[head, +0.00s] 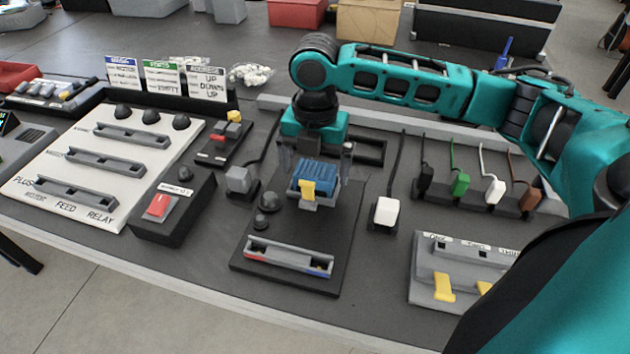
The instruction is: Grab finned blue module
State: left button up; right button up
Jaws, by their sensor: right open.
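The finned blue module (315,175) sits in a grey holder with a yellow tab (308,189) on a black board near the middle of the table. My right gripper (322,165) comes in from the right and points down over the module. Its fingers are open, one on each side of the blue fins, with nothing clearly held. Whether they touch the module cannot be told. My left gripper is not in view.
A grey slot with red and blue ends (289,258) lies in front of the module. A white plug (387,212) stands to the right, and a red-button box (172,207) to the left. Coloured plugs (460,184) and a panel with yellow levers (447,262) are further right.

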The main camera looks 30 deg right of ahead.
jog(key=shift+f, duration=0.15)
jog(key=c, duration=1.2)
